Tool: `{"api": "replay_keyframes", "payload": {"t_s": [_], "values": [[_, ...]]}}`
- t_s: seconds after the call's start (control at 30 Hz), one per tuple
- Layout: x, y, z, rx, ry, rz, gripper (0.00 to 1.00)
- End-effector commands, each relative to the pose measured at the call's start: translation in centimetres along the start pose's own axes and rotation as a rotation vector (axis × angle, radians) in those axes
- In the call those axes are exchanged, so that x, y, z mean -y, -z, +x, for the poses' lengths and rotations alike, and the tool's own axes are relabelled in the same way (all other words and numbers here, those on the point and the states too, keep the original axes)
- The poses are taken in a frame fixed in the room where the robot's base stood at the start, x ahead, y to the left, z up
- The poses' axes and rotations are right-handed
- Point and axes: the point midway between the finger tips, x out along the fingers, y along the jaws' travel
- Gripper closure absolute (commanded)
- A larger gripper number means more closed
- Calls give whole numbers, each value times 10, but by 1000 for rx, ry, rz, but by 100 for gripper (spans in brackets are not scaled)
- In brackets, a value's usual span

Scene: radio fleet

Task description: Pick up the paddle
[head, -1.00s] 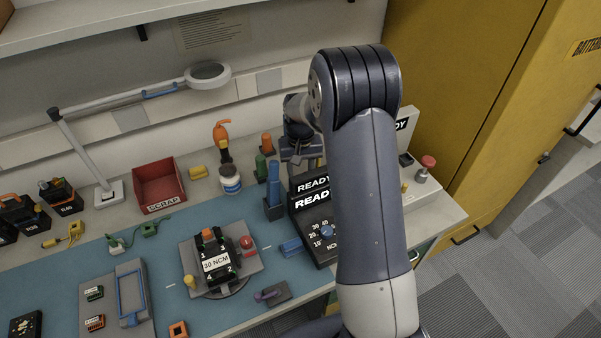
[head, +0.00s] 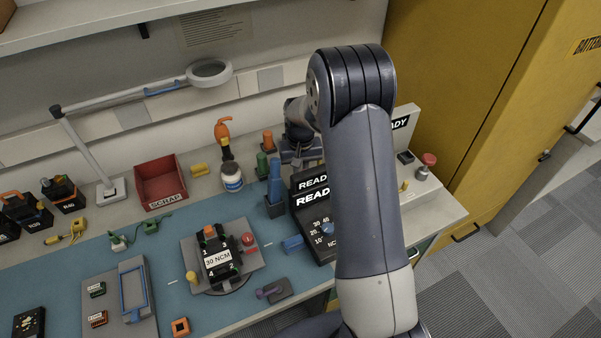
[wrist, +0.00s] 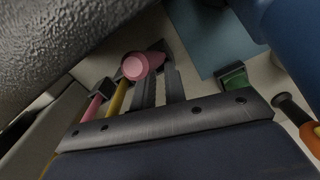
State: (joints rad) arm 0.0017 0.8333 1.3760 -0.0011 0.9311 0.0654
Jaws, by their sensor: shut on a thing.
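My gripper (wrist: 158,88) shows in the wrist view as two dark fingers, close together. At their tips is a pink piece (wrist: 137,67) with a round end, which looks like the paddle, held between them. Its remaining length is hidden, so its full shape cannot be told. In the head view my gripper (head: 300,150) is mostly hidden by my arm, over the back of the bench behind the black READY box (head: 312,215). The paddle cannot be made out in the head view.
A yellow rod (wrist: 117,98) and a pink rod (wrist: 93,106) stand close to the fingers. Green (head: 262,163) and orange (head: 267,141) handles and a blue upright tool (head: 275,183) are left of my gripper. A red scrap bin (head: 160,183) stands farther left.

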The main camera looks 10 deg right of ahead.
Motion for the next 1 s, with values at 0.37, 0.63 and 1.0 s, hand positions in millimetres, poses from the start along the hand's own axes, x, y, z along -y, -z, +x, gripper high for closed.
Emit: {"api": "replay_keyframes", "payload": {"t_s": [0.37,0.63,1.0], "values": [[2,0,-8,1,2,0,100],[1,0,-60,-3,2,0,100],[0,0,-100,2,1,0,100]]}}
